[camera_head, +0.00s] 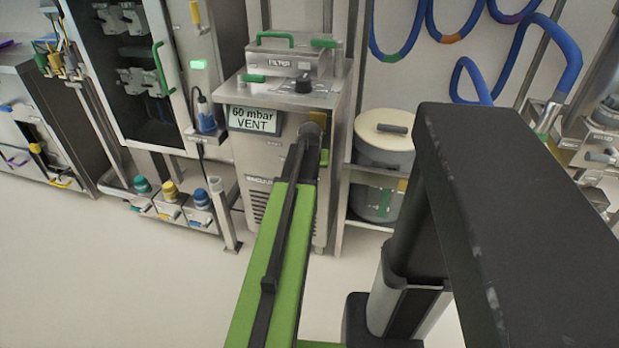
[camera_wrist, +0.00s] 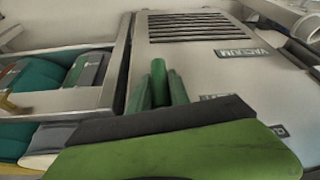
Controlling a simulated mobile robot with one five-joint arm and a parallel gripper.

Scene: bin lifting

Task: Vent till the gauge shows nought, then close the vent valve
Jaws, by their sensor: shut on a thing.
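The display (camera_head: 253,120) on the front of the steel vacuum unit reads "60 mbar VENT". My gripper (camera_head: 313,142) is at the unit's upper right front, below the display's height, and partly hidden by my green arm. In the wrist view my gripper (camera_wrist: 160,98) is shut on a green handle (camera_wrist: 158,74), close to the unit's front panel. The handle looks like the vent valve's, but its body is hidden, and I cannot tell how far it is turned. The panel's "VACUUM" label (camera_wrist: 242,52) appears upside down in the wrist view.
A lidded pot (camera_head: 385,135) stands on the shelf to the right. A cabinet (camera_head: 140,70) is at left. The floor (camera_head: 110,270) in front is clear.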

